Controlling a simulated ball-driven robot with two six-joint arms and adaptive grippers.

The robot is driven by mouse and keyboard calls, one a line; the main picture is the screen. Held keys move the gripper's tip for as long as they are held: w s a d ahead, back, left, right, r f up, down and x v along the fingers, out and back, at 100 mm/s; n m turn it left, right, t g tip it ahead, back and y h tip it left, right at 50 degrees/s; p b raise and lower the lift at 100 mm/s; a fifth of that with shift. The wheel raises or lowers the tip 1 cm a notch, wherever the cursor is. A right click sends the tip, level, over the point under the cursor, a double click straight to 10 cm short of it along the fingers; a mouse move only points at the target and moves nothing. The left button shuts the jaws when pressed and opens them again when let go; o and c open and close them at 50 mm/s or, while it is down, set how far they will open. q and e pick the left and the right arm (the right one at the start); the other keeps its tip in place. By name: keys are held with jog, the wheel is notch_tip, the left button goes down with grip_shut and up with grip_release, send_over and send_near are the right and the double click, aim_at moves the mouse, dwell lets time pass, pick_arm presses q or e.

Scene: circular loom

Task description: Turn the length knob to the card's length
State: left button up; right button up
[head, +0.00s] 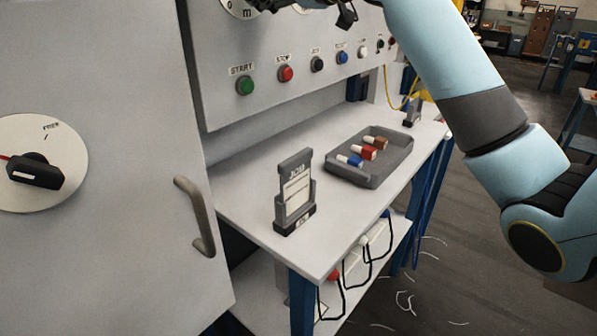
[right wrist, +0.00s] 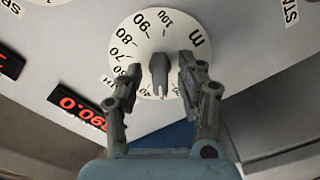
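The length knob (right wrist: 159,74) is a grey pointer knob on a white dial (right wrist: 148,30) marked with numbers up to 100 and an "m". My right gripper (right wrist: 162,68) is open, with one finger on each side of the knob and gaps showing between. In the head view only the dial's lower edge (head: 236,8) shows at the top, and the right gripper is mostly cut off there. The card (head: 296,192) stands upright in a dark holder (head: 294,220) on the table; its writing is too small to read. My left gripper is not in view.
A red digital display (right wrist: 78,107) beside the dial is partly hidden by a finger. A row of buttons, including a green one (head: 244,86), runs along the panel. A grey tray (head: 345,175) holds three coloured pieces. A separate dial (head: 65,150) with a black knob is at left.

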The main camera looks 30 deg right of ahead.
jog(key=p+v, duration=0.1)
jog(key=v, duration=0.6)
jog(key=shift+p, duration=0.4)
jog(key=shift+c, duration=0.2)
dwell(0.9)
